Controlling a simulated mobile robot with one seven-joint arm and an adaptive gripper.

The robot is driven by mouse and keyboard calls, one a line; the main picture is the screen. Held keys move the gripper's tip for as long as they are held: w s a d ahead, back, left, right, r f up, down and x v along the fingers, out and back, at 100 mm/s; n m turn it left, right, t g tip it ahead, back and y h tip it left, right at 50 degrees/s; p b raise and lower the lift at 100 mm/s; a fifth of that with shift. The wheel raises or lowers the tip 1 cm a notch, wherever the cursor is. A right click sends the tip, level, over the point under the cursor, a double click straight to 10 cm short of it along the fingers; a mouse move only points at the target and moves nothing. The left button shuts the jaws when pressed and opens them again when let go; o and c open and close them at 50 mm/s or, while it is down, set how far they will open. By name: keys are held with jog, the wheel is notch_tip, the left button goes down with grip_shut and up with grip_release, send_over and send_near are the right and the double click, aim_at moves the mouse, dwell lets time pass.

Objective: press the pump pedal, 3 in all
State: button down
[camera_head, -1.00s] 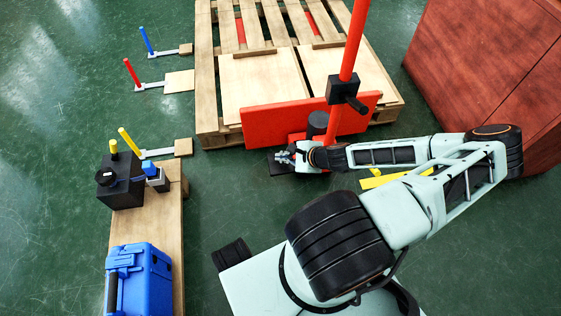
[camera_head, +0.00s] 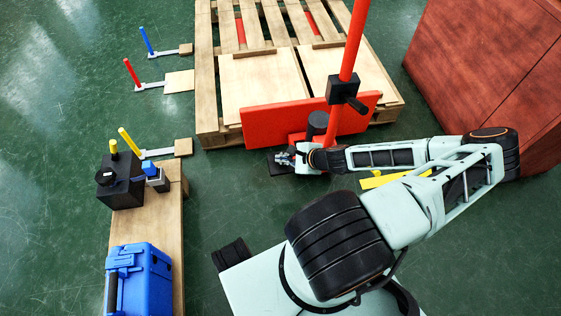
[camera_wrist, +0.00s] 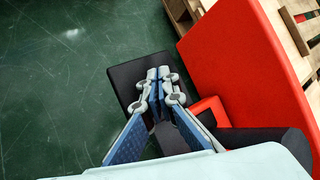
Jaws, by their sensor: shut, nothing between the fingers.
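The pump pedal looks like a flat black pad (camera_wrist: 124,78) in the wrist view, at the foot of the red pump unit. In the head view only an edge of the pedal (camera_head: 274,167) shows beside my gripper (camera_head: 287,158). My gripper (camera_wrist: 159,73) is shut and empty, with its fingertips over the pad. I cannot tell whether they touch it. The pump has a red upright lever (camera_head: 352,45) with a black block, a dark cylinder (camera_head: 318,122) and a wide red plate (camera_head: 270,121). My gripper hides part of the pedal.
A wooden pallet (camera_head: 205,75) lies behind the red plate. A red-brown crate (camera_head: 490,70) stands at the right. A wooden bench (camera_head: 165,225) at the left carries a blue case (camera_head: 140,280) and a black box (camera_head: 120,185). The green floor between bench and pump is clear.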

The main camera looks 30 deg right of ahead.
jog(key=shift+d+f, duration=0.1)
jog(key=shift+f, duration=1.55)
dwell(1.2)
jog(key=shift+r, duration=0.15)
jog(key=shift+r+p, duration=1.55)
jog(key=shift+r, duration=0.35)
jog(key=shift+r+p, duration=2)
jog(key=shift+r, duration=0.55)
